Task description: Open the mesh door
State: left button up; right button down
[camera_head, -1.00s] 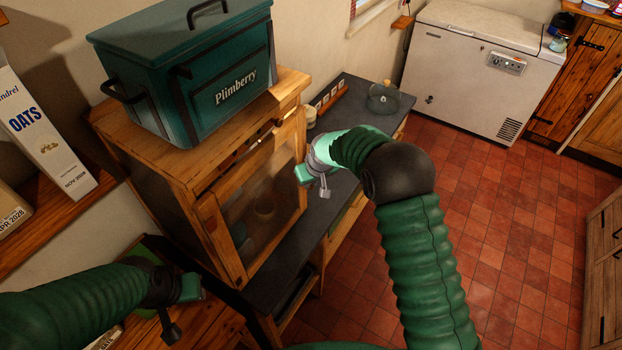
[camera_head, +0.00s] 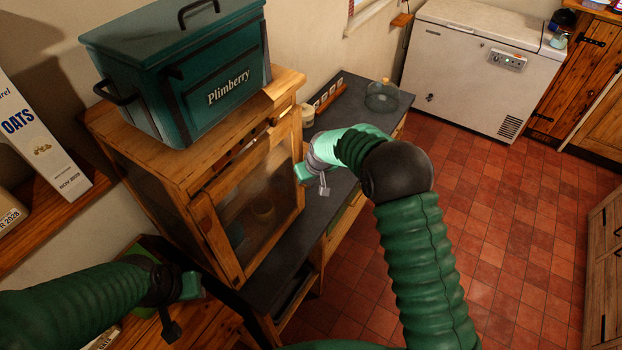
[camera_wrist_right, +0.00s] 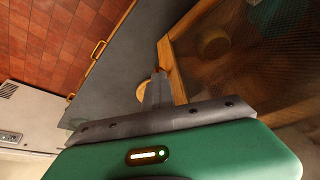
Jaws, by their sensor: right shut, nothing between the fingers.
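The mesh door (camera_head: 262,195) is a wooden frame with dark mesh on the front of a pine cabinet (camera_head: 150,175). I cannot tell whether it is flush or slightly ajar. My right gripper (camera_head: 323,188) is at the door's right edge, over the dark counter, with its fingers pointing down. In the right wrist view its shut fingers (camera_wrist_right: 157,90) are beside the wooden door frame (camera_wrist_right: 172,70), holding nothing; contact is unclear. The mesh (camera_wrist_right: 240,55) fills the right side there. My left gripper (camera_head: 170,325) hangs at lower left, away from the door; its jaw opening is unclear.
A green Plimberry box (camera_head: 185,75) stands on the cabinet. The dark counter (camera_head: 325,165) runs alongside, with a glass jar (camera_head: 381,98) at its far end. An oats carton (camera_head: 35,135) stands on the left shelf. The tiled floor (camera_head: 500,240) at right is open.

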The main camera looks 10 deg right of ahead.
jog(key=shift+w+d, duration=0.1)
jog(key=shift+w, duration=0.3)
